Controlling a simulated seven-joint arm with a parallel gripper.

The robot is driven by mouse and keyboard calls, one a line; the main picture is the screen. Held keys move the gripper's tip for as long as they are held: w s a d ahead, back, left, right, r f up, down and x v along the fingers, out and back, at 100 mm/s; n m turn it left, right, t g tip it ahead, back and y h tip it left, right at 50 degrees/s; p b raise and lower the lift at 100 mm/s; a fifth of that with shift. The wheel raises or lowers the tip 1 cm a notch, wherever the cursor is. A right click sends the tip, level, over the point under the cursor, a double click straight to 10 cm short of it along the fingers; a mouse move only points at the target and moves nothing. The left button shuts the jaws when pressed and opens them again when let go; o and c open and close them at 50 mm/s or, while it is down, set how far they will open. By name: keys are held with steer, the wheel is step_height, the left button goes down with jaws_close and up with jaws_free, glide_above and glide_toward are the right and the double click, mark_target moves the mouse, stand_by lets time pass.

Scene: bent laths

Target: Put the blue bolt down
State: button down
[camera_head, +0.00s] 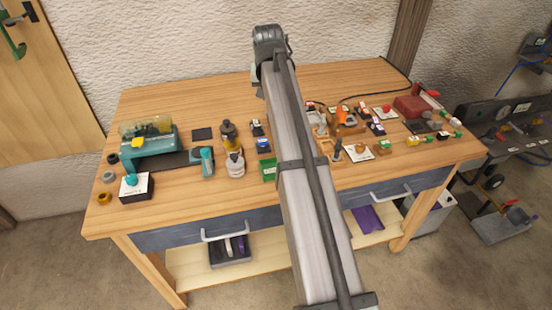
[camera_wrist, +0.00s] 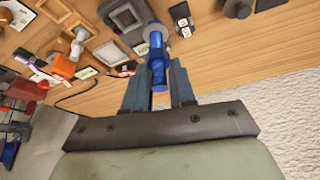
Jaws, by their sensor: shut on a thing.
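In the wrist view the blue bolt (camera_wrist: 157,62) is between the two blue-grey fingers of my gripper (camera_wrist: 158,85). My gripper is shut on the bolt. The bolt's wider, paler blue end (camera_wrist: 154,30) points away from the gripper, towards the wooden workbench (camera_wrist: 225,65). I cannot tell whether that end touches anything. In the head view my arm runs over the middle of the workbench (camera_head: 230,95) and hides my gripper's fingers and the bolt.
Near the bolt in the wrist view are a grey square tray (camera_wrist: 122,18) and a small black item with a white label (camera_wrist: 182,18). A teal machine (camera_head: 148,148) stands at the bench's left, and a red box (camera_head: 410,106) at the right. The back left is bare.

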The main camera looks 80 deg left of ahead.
steer(key=s+d+f+m+t, duration=0.1)
steer(key=s+d+f+m, duration=0.15)
steer(key=d, duration=0.95)
steer(key=shift+w+a+f, duration=0.15)
steer(key=shift+f, duration=2.3)
steer(key=shift+w+a+f, duration=0.1)
steer(key=shift+w+f, duration=0.05)
steer(key=shift+f, duration=2.25)
steer(key=shift+f+h, duration=0.15)
steer(key=shift+h, duration=0.15)
steer(key=c, duration=0.9)
jaws_free()
steer(key=shift+c, duration=0.2)
steer(key=v, duration=1.2)
steer(key=shift+d, duration=0.1)
